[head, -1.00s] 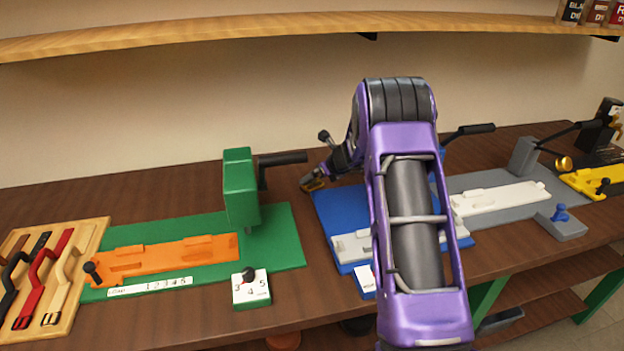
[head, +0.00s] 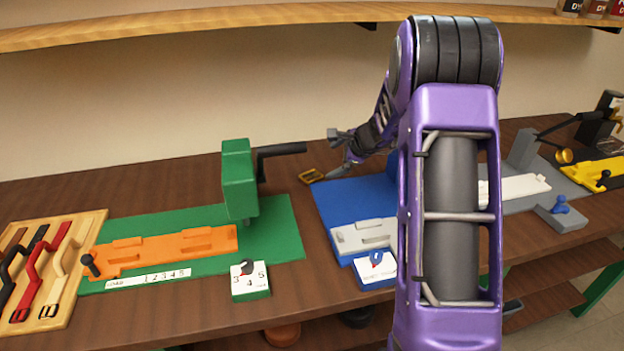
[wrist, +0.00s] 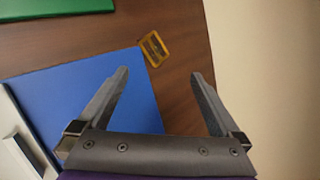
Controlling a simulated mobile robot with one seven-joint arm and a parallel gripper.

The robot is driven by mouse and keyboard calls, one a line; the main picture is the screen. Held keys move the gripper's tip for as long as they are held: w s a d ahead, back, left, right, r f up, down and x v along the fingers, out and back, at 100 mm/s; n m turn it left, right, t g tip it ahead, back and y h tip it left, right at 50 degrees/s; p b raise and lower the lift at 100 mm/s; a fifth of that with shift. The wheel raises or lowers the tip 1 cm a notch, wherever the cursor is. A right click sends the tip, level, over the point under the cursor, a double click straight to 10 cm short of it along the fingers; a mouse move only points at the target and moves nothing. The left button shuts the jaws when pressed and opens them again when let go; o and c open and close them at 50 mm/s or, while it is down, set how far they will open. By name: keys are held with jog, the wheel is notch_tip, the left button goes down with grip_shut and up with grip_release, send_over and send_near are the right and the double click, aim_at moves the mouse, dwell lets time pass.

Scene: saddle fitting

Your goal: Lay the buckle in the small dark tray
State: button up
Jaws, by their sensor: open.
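A small brass-yellow buckle (head: 311,176) lies flat on the dark wood bench, just off the far left corner of the blue plate. In the wrist view the buckle (wrist: 154,48) is a rounded rectangular frame with a dark inside, beyond the fingertips. My gripper (wrist: 160,73) is open and empty, its fingers spread over the blue plate's edge and the bare wood. In the head view my gripper (head: 338,172) is just right of the buckle, apart from it. I cannot make out a small dark tray; my arm hides part of the bench.
A green press (head: 240,180) with a dark handle stands left of the buckle. The blue plate (head: 350,200) carries a grey fixture (head: 362,236). A wooden board (head: 75,270) with straps is far left. A shelf (head: 200,32) runs above.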

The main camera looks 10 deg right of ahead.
jog(key=s+n, duration=0.2)
jog(key=n, duration=2.3)
send_near(316, 180)
jog(key=shift+w+f+b, duration=0.35)
jog(key=shift+w+f, duration=0.15)
jog(key=shift+w, duration=0.45)
jog(key=shift+s+f+p+x, duration=0.15)
jog(key=shift+p+x, duration=0.2)
jog(key=shift+x, duration=1.1)
jog(key=shift+s+f+p+x, duration=0.1)
jog(key=shift+s+p+x, duration=0.15)
jog(key=shift+x, duration=1.25)
jog(key=shift+a+r, duration=0.1)
jog(key=shift+a, duration=0.05)
jog(key=c, duration=1.4)
